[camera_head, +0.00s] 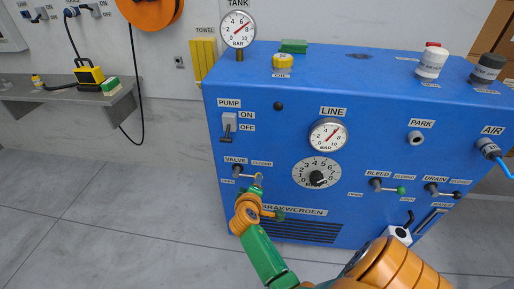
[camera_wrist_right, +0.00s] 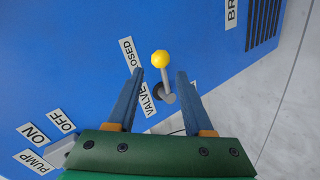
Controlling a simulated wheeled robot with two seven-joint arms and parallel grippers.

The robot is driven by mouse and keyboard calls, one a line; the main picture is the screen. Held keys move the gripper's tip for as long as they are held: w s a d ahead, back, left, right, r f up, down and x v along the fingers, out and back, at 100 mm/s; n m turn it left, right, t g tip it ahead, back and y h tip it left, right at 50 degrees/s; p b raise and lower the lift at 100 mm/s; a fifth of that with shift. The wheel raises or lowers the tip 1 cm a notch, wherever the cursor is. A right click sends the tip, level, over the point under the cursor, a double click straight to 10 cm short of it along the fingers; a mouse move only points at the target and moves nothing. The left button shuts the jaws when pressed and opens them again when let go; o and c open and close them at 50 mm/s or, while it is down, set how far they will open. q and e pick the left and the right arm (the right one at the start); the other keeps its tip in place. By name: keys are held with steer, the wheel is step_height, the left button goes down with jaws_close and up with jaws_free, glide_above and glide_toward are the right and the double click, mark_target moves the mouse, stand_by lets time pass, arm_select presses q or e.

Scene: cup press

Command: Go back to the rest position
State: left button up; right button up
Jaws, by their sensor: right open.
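My right gripper (camera_head: 257,181) is at the valve on the blue press cabinet's front in the head view. In the right wrist view my right gripper (camera_wrist_right: 159,73) is open, its two fingers on either side of the valve lever (camera_wrist_right: 167,88). The lever has a yellow knob (camera_wrist_right: 159,58) that reaches slightly past the fingertips. Gaps show between lever and fingers, but I cannot tell the depth between them. In the head view the gripper hides most of the lever. My left gripper is not in view.
The blue cabinet (camera_head: 260,120) carries a pump switch (camera_head: 229,124), a line gauge (camera_head: 328,134), a dial (camera_head: 316,172), and bleed (camera_head: 381,186) and drain (camera_head: 437,189) levers. White and dark-capped bottles stand on top. Grey floor (camera_head: 110,215) lies open to the left.

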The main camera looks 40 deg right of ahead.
steer(key=shift+s+a, duration=0.15)
